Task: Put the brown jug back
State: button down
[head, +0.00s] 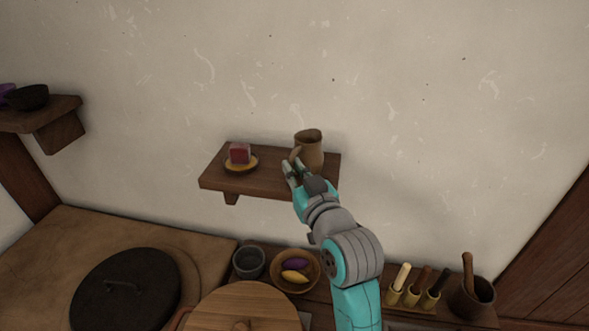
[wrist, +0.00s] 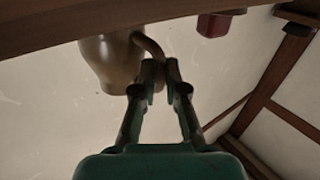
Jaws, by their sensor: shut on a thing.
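The brown jug (head: 312,153) is upright at the right end of the small wooden wall shelf (head: 212,178), its handle toward the left. My gripper (head: 295,170) is at the shelf's front and shut on the jug's handle. In the wrist view, which looks upside down, the jug (wrist: 106,62) is beside my fingertips (wrist: 160,72), with its handle between them. The shelf's edge (wrist: 60,22) hides the jug's base there, so I cannot tell whether it rests on the board or is just above it.
A red block (head: 239,153) on a yellowish dish (head: 241,165) sits at the shelf's left. Below are a grey bowl (head: 249,262), a bowl (head: 312,278) with purple and yellow items, handled tools (head: 420,285) and a dark pot (head: 473,300). The middle of the shelf is free.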

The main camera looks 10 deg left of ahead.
jog(key=shift+f, duration=0.1)
jog(key=c, duration=1.2)
grip_release()
jog(key=shift+r, duration=0.2)
jog(key=v, duration=1.2)
jog(key=shift+s+f, duration=0.1)
